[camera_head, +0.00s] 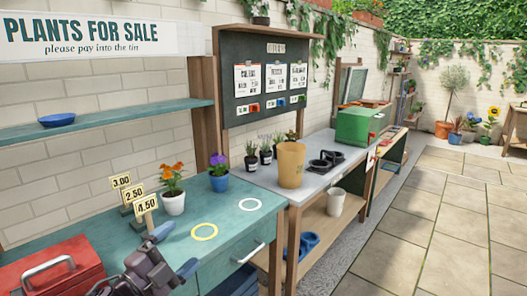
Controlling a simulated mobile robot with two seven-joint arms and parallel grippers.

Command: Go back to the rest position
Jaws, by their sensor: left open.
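My left gripper (177,250) is at the lower left, over the front part of the teal bench (230,218). Its two fingers are apart and I see nothing between them. It is to the right of the red toolbox (55,272) and in front of the price tags (145,203). A yellow ring (204,231) and a white ring (250,204) lie flat and empty on the bench to its right. My right gripper is not in view.
A white pot with orange flowers (174,203) and a blue pot with purple flowers (219,182) stand on the bench. A tall tan container (291,165) stands on the grey bench beyond, near small potted plants and a green box (358,127). The paved floor (440,220) at right is clear.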

